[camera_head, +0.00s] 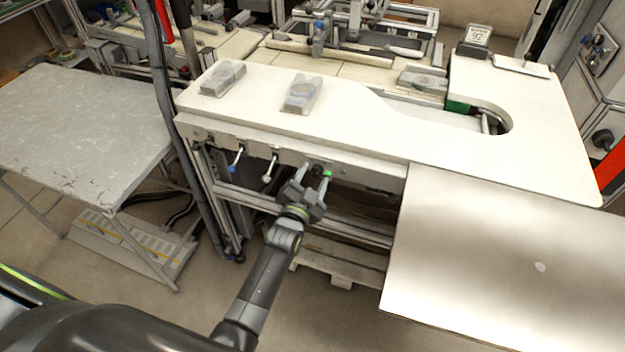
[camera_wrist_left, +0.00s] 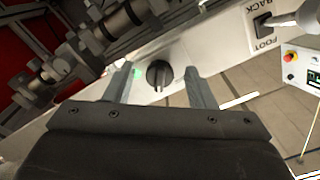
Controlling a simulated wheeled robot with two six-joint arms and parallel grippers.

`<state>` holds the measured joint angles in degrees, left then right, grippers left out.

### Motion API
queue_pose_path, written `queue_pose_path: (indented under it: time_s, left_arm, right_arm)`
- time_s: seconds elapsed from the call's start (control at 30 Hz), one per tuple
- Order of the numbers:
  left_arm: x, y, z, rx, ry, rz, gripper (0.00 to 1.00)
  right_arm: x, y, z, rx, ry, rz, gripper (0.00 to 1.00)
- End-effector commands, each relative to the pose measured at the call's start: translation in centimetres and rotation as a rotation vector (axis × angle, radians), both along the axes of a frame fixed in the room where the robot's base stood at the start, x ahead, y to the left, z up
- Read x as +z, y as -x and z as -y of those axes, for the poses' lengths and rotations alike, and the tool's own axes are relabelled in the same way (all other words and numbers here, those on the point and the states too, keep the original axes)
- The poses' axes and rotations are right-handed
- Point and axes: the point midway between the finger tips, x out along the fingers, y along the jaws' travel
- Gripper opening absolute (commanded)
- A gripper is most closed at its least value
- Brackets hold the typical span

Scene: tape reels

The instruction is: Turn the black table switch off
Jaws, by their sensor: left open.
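The black table switch is a round black rotary knob (camera_wrist_left: 159,74) on the white front panel in the left wrist view. In the head view the knob is mostly hidden by the gripper. My right gripper is not in view.
A blue-tipped lever (camera_head: 235,160) and a white-tipped lever (camera_head: 268,171) stick out left of the gripper. The white tabletop (camera_head: 350,118) carries clear reel cases (camera_head: 301,93). A metal sheet (camera_head: 480,262) juts out at the right. A grey table (camera_head: 75,125) stands left.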

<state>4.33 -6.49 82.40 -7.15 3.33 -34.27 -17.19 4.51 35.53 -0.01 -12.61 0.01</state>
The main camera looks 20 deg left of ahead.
Motion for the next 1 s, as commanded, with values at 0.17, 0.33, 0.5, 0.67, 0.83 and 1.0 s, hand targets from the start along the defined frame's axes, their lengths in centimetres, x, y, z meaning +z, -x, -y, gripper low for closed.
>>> queue_pose_path:
  time_s: [0.17,0.33,0.5,0.67,0.83,1.0]
  left_arm:
    - [0.0,0.0,0.0,0.0,0.0,0.0,0.41]
    - [0.0,0.0,0.0,0.0,0.0,0.0,0.19]
    - [0.0,0.0,0.0,0.0,0.001,0.0,0.06]
    - [0.0,0.0,0.0,0.0,0.02,-0.001,0.06]
    - [0.0,0.1,0.0,0.001,0.084,-0.004,0.06]
    - [0.1,0.1,0.1,0.0,0.202,-0.009,0.06]
  right_arm:
    - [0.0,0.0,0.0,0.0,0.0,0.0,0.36]
    - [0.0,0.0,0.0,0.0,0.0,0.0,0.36]
    - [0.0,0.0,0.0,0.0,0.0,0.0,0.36]
    - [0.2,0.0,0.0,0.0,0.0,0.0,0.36]
    - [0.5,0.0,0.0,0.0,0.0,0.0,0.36]
    - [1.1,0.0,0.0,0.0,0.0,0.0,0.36]
